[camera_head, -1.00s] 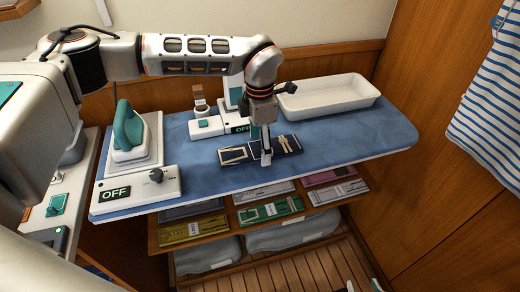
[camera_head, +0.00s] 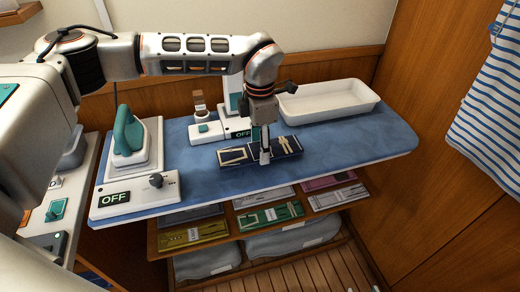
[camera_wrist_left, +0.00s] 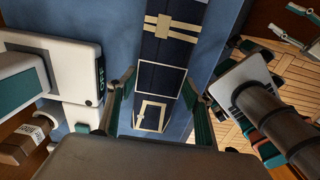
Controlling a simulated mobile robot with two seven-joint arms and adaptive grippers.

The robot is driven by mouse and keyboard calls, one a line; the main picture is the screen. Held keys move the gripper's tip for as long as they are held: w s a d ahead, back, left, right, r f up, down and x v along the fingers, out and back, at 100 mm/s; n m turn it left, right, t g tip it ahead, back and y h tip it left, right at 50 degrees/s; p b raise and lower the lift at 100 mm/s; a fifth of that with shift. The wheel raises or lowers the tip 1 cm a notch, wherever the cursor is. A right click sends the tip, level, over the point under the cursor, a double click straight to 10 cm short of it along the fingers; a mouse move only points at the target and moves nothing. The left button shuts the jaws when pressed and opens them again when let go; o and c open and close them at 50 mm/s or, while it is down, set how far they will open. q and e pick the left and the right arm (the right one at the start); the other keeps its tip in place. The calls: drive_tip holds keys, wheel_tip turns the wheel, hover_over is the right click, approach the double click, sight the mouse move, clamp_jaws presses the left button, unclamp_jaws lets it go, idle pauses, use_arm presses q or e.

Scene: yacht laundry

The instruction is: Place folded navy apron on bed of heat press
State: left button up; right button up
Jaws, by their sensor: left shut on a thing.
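The folded navy apron (camera_head: 287,146), with cream bands and outlines, lies flat on the blue ironing board. In the left wrist view the apron (camera_wrist_left: 163,78) runs lengthwise between the fingers. My left gripper (camera_head: 265,155) points down at the apron's middle, shut on it, with a finger (camera_wrist_left: 118,105) at one side and another (camera_wrist_left: 203,112) at the other. A white machine with a teal-marked upright (camera_head: 232,92) and an OFF display (camera_head: 240,133) stands just behind the apron and looks like the heat press. The arm partly hides it.
A teal iron (camera_head: 129,130) stands on a white station at the left, with an OFF panel (camera_head: 114,198). A white tray (camera_head: 328,98) is at the back right. The blue board (camera_head: 350,147) is clear at right. Folded packs (camera_head: 270,215) fill the shelf below.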

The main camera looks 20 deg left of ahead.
use_arm(q)
wheel_tip(320, 180, up, 18)
drive_tip(key=shift+r, duration=0.2)
